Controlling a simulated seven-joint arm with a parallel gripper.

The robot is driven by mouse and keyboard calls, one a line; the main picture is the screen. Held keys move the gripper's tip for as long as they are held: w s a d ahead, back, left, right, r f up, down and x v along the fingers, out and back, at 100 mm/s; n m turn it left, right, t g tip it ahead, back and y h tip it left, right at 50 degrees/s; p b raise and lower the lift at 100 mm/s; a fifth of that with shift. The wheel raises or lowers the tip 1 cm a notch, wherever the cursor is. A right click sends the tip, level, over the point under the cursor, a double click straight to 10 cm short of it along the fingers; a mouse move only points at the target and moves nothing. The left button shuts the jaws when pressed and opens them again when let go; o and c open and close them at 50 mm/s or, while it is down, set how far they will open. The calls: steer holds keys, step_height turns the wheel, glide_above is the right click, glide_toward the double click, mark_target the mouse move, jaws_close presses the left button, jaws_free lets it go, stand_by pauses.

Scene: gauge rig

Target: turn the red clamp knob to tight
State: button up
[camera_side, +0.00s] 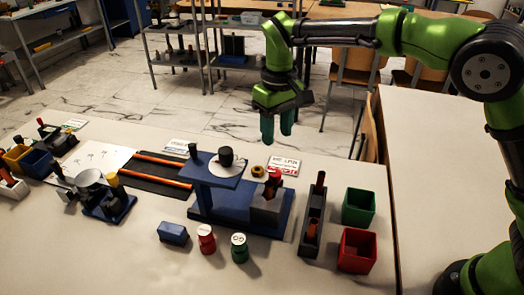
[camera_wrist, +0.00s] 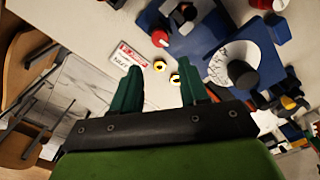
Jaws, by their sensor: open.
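The red clamp knob (camera_side: 275,174) sits on top of a grey clamp block (camera_side: 265,208) at the right end of the blue gauge rig (camera_side: 228,200). In the wrist view a red round top, likely the same knob (camera_wrist: 160,39), shows beyond the fingers. My gripper (camera_side: 277,130) is open and empty, in the air above and behind the knob, apart from it. Its two green fingers (camera_wrist: 160,82) are spread in the wrist view. Any tightness marking on the knob is too small to read.
A black knob (camera_side: 226,154) stands on a white dial on the raised blue plate. A yellow ring (camera_side: 257,171) and a sign (camera_side: 285,166) lie behind the clamp. A dark rack (camera_side: 312,225), green bin (camera_side: 359,207) and red bin (camera_side: 357,250) stand to the right.

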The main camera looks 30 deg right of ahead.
mark_target(275, 172)
step_height(275, 172, down, 12)
steer(key=shift+f, duration=0.1)
stand_by(0.4)
steer(key=c, duration=0.8)
steer(key=shift+o, duration=0.2)
steer(key=shift+m, duration=1)
steer(key=o, duration=0.8)
steer(key=shift+c, duration=0.2)
